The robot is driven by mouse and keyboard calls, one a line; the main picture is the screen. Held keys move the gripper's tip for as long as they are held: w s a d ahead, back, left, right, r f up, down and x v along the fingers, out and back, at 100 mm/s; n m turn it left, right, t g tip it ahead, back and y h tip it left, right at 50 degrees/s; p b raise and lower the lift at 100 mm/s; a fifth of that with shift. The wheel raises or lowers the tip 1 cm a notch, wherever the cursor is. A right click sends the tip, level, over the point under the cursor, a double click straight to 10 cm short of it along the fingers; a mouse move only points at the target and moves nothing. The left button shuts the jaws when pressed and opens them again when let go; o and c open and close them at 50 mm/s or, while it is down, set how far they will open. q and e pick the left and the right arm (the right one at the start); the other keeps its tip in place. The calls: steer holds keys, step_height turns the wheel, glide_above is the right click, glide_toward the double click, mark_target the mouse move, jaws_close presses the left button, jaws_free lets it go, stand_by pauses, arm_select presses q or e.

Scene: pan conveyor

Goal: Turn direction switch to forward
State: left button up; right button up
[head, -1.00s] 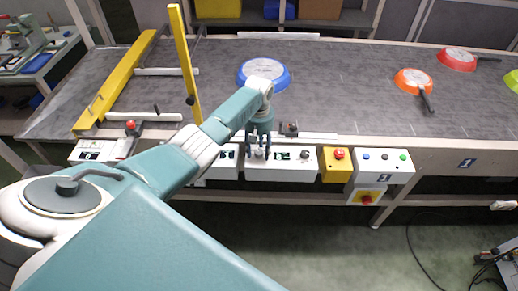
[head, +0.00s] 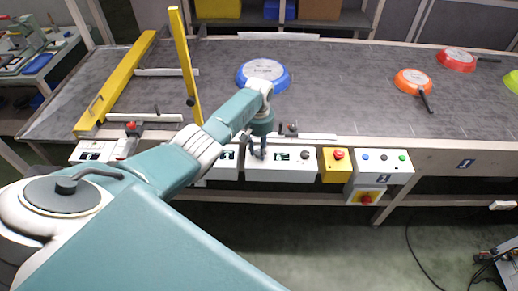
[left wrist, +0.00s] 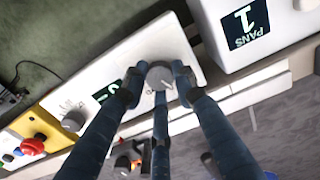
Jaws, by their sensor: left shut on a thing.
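My left gripper (head: 257,150) reaches down to the white control box (head: 283,170) on the front of the conveyor. In the left wrist view its three dark blue fingers (left wrist: 160,85) are shut around a round grey knob (left wrist: 160,76) with a pale pointer line, the switch on this box. A green and black label (left wrist: 104,93) is beside the knob, partly hidden by a finger. A second grey knob (left wrist: 73,120) on the same box is free. My right gripper is in neither view.
A yellow box with a red button (head: 337,157) and a panel with coloured buttons (head: 384,164) stand to the right. A blue pan (head: 263,70), an orange pan (head: 412,80) and a red pan (head: 455,58) lie on the grey belt (head: 340,85). A yellow bar (head: 186,70) rises at left.

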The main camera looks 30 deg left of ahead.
mark_target(259, 152)
arm_select(q)
steer(key=m, duration=0.9)
steer(key=shift+m, duration=2)
steer(key=o, duration=1.2)
steer(key=shift+c, duration=0.2)
step_height(259, 152, up, 12)
